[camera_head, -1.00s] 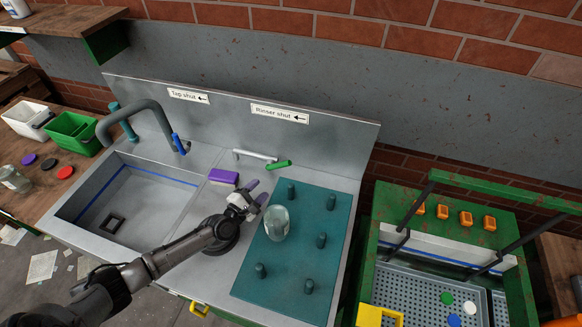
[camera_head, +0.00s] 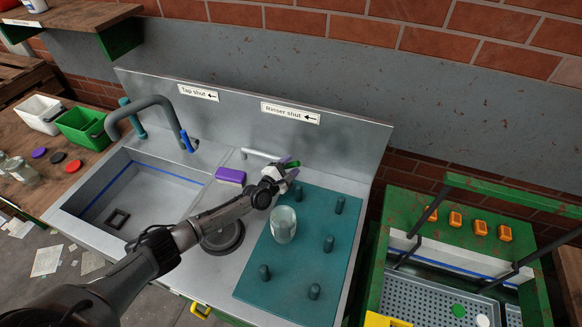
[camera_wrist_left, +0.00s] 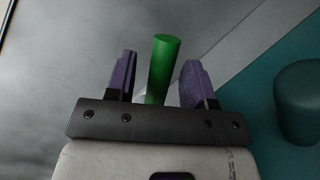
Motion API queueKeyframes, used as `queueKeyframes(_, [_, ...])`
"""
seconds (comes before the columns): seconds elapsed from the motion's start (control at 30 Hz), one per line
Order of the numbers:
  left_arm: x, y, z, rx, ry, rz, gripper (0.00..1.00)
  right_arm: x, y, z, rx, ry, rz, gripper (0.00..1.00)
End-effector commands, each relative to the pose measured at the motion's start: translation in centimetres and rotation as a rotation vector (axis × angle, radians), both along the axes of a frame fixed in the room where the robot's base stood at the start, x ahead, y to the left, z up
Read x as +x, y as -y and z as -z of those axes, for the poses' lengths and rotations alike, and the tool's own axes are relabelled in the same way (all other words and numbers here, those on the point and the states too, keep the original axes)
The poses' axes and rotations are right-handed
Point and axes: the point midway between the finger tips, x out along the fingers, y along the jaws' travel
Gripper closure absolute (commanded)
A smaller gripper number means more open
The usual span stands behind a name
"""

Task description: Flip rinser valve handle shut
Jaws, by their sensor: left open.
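The green rinser valve handle (camera_head: 292,164) sits at the right end of a pale pipe (camera_head: 258,154) under the "Rinser shut" sign (camera_head: 290,112), whose arrow points left. My left gripper (camera_head: 288,166) is open at the handle. In the left wrist view the green handle (camera_wrist_left: 163,68) stands between the two purple fingers of my left gripper (camera_wrist_left: 158,78), with a gap on each side. The handle's base is hidden behind the gripper body. My right gripper is not in view.
A glass jar (camera_head: 283,225) stands on the teal peg mat (camera_head: 250,285) just below the gripper. A purple sponge (camera_head: 231,175) lies to the left. The sink (camera_head: 75,205) and its grey tap (camera_head: 150,98) are further left. A green-framed machine (camera_head: 530,290) stands at right.

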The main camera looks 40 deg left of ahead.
Motion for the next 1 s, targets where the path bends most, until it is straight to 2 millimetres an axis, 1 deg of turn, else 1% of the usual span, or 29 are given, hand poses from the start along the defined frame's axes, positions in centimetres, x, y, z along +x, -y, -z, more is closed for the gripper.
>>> queueKeyframes(0.17, [0.68,0.01,-0.01,0.001,0.001,0.001,0.52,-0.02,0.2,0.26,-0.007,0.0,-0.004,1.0])
queueKeyframes(0.5, [0.76,0.0,-0.02,0.001,0.0,0.0,0.53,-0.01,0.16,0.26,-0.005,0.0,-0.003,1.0])
queueKeyframes(1.0, [0.75,0.01,-0.02,0.001,0.0,0.0,1.0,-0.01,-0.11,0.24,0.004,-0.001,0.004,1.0])
